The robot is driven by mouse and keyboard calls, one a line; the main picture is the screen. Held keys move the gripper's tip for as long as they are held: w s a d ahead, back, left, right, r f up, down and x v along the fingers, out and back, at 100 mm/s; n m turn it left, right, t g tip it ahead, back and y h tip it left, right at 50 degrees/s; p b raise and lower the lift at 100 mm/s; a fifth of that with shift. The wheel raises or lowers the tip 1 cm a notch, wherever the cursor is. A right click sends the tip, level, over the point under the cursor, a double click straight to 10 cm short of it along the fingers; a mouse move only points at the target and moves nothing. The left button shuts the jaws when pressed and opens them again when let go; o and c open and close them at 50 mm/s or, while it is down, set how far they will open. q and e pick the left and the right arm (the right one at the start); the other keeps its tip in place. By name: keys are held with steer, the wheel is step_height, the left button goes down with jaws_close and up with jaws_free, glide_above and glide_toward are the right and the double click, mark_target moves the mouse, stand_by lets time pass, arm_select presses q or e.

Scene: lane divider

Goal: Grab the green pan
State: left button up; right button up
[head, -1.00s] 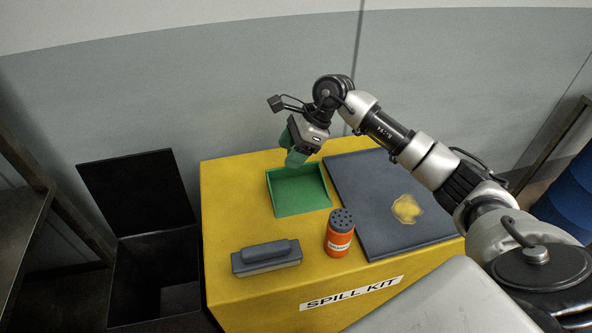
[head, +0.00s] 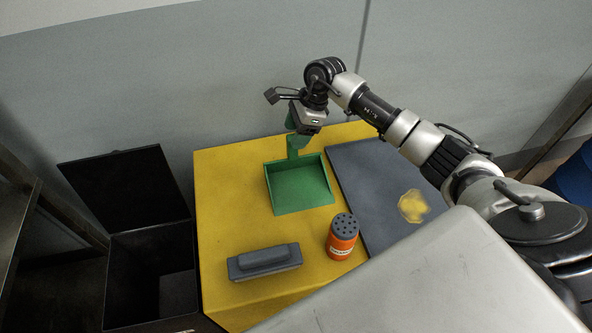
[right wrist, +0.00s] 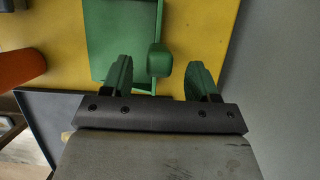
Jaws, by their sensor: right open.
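The green pan (head: 300,187) is a shallow square tray lying on the yellow box top, with its handle (head: 298,144) at the back. My right gripper (head: 293,130) has green fingers and is at the handle end, beyond the tray. In the right wrist view, part of the pan (right wrist: 113,40) shows ahead, and the handle's end (right wrist: 160,60) appears between the two spread fingertips of my right gripper (right wrist: 157,65). The fingers look apart from it, with gaps on both sides. My left gripper is not in view.
A grey mat (head: 362,185) with a yellow spill (head: 413,206) lies right of the pan. An orange shaker (head: 342,238) and a grey brush-like block (head: 264,262) stand in front. A black open bin (head: 150,270) is at left; a wall rises behind.

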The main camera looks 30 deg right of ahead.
mark_target(292, 136)
steer(key=x, duration=0.3)
steer(key=shift+a+f+p, duration=0.1)
steer(key=shift+a+p, duration=0.2)
steer(key=shift+p, duration=0.1)
steer(key=shift+f, duration=0.25)
steer(key=shift+c, duration=0.7)
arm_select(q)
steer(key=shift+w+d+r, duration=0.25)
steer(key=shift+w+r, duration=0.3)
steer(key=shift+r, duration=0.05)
arm_select(e)
jaws_close()
